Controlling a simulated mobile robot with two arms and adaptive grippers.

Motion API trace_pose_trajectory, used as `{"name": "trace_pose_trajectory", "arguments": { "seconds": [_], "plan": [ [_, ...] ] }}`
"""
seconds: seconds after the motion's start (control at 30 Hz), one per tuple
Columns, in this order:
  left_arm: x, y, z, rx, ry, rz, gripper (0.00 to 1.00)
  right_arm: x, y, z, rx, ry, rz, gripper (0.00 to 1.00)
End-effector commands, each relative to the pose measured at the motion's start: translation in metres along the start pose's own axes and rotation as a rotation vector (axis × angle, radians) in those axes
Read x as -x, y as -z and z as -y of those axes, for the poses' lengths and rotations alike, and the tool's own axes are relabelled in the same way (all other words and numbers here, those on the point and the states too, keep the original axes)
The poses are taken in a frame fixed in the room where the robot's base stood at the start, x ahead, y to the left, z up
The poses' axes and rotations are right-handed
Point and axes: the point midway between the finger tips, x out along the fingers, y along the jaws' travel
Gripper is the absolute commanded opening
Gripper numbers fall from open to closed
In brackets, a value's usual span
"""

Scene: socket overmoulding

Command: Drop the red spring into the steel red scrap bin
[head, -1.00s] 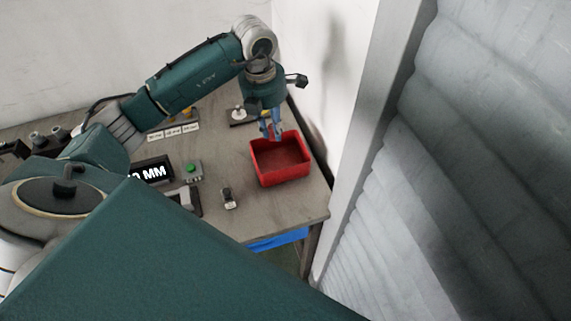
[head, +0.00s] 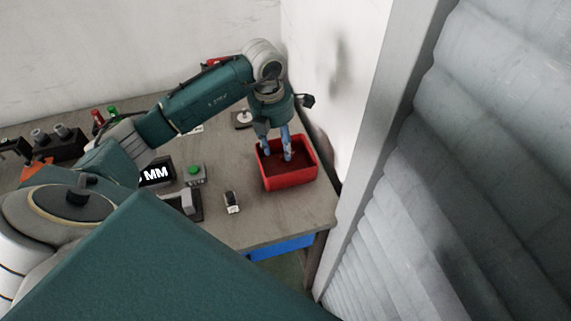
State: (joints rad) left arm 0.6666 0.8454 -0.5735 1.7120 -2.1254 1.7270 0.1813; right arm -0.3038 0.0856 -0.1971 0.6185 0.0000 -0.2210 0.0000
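The red scrap bin (head: 291,180) is an open red box on the right part of the table, near the wall. My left gripper (head: 277,155) points down into the bin's mouth. Its two bluish fingers stand apart, and their tips are at or just inside the back part of the opening. I see nothing between the fingers. The red spring cannot be made out, and the dark red inside of the bin is partly hidden by the fingers. My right gripper is not in view.
A small metal-and-black part (head: 232,202) lies on the table (head: 262,225) left of the bin. A green button box (head: 194,173) and a display reading MM (head: 156,174) stand further left. The wall and a grey ribbed surface (head: 480,180) close off the right side.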

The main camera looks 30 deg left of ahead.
Motion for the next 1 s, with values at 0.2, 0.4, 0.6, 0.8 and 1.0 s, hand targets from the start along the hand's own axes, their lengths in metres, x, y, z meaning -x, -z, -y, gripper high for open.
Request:
{"name": "trace_pose_trajectory", "arguments": {
  "seconds": [0.2,0.4,0.6,0.8,1.0],
  "plan": [
    [0.0,0.0,0.0,0.0,0.0,0.0,0.41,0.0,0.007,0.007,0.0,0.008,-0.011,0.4],
    [0.018,-0.001,-0.001,0.001,-0.002,0.003,0.41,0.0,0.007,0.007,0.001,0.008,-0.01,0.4],
    [0.061,-0.002,-0.001,0.0,-0.004,0.005,0.41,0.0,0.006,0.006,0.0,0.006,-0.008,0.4],
    [0.099,-0.001,-0.001,0.0,-0.002,0.003,0.41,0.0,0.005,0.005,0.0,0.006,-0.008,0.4],
    [0.118,0.0,0.0,0.0,0.0,0.001,0.41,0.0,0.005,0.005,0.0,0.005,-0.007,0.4]
  ]
}}
